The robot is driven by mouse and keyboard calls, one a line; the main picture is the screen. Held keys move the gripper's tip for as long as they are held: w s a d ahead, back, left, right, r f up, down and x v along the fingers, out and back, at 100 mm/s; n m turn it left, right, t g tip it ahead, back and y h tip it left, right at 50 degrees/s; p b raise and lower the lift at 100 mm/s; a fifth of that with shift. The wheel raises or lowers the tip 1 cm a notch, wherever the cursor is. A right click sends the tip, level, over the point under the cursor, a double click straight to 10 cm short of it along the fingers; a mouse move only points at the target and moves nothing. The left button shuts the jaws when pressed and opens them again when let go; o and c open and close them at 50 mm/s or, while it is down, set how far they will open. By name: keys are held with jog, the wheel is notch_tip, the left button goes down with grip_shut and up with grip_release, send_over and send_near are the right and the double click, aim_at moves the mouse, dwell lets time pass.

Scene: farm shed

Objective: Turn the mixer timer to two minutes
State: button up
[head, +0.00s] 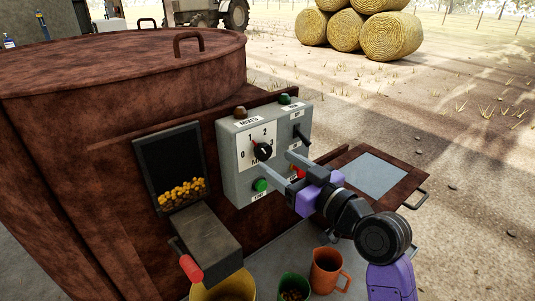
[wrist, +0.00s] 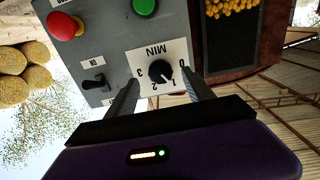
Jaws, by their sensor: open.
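The mixer timer is a black knob (head: 263,152) on a white dial plate marked 0, 1, 2 and MIN, on a grey control box (head: 234,185). In the wrist view the knob (wrist: 162,75) appears upside down, and a 3 also shows. Its pale mark seems to point near 1, but it is too small to read surely. My gripper (head: 276,160) is open in front of the dial. In the wrist view its two fingers lie on either side of the knob, apart from it. I cannot tell how deep they reach.
A green button (head: 260,185), a red button (head: 299,172) partly behind my gripper, and a black switch (head: 302,134) share the box. A chute (head: 208,243) with a red handle is at lower left. An orange jug (head: 327,270) and a green bucket (head: 294,287) stand below.

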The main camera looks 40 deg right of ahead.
aim_at(265, 154)
jog(key=shift+w+p, duration=0.3)
jog(key=shift+w, duration=2.1)
jog(key=c, duration=1.3)
jog(key=shift+m, duration=0.4)
jog(key=m+p, duration=0.4)
jog(key=m, duration=0.1)
jog(key=shift+a+r, duration=0.1)
jog(key=shift+r, duration=0.05)
jog(key=m+p, duration=0.3)
jog(key=m, duration=0.3)
